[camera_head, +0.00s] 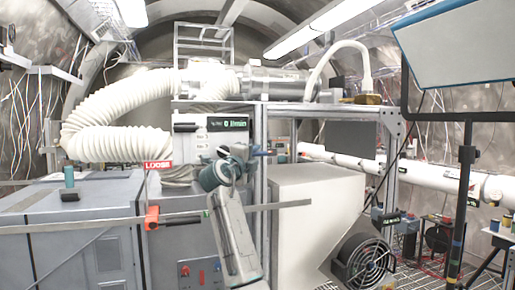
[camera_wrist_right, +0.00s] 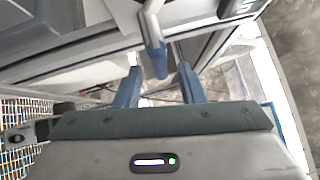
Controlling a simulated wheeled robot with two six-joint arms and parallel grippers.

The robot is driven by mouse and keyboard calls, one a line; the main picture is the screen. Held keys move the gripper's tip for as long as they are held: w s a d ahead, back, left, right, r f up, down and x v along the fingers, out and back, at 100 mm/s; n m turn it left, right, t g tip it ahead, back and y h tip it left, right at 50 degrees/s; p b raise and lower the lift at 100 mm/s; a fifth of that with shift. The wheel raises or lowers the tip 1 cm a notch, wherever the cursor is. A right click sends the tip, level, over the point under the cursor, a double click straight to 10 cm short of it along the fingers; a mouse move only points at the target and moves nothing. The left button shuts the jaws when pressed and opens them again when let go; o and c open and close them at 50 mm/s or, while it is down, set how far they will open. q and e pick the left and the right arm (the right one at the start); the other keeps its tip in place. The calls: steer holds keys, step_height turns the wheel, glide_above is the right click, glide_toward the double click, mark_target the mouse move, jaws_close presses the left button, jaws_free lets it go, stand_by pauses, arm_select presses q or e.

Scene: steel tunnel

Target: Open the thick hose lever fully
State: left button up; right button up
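The thick white ribbed hose (camera_head: 105,112) bends in a loop at the left of the head view, with a red "LOOSE" tag (camera_head: 158,165) beside its lower end. My right gripper (camera_head: 256,153) is in front of the metal frame, just right of the hose end; my own wrist partly covers that spot. In the right wrist view my right gripper (camera_wrist_right: 158,76) has its two blue fingers apart. A lever with a blue-grey grip (camera_wrist_right: 154,58) reaches down between the fingertips, with gaps on both sides. My left gripper is not in view.
A metal post (camera_head: 260,190) stands close beside my right gripper. A horizontal bar (camera_head: 100,221) with an orange clamp (camera_head: 152,218) crosses in front of the grey cabinets (camera_head: 85,250). A white box (camera_head: 305,205) and a black fan (camera_head: 365,262) stand to the right.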

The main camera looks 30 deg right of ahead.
mark_target(256, 155)
steer(key=shift+p+x, duration=0.6)
steer(key=shift+x, duration=1.1)
jaws_close()
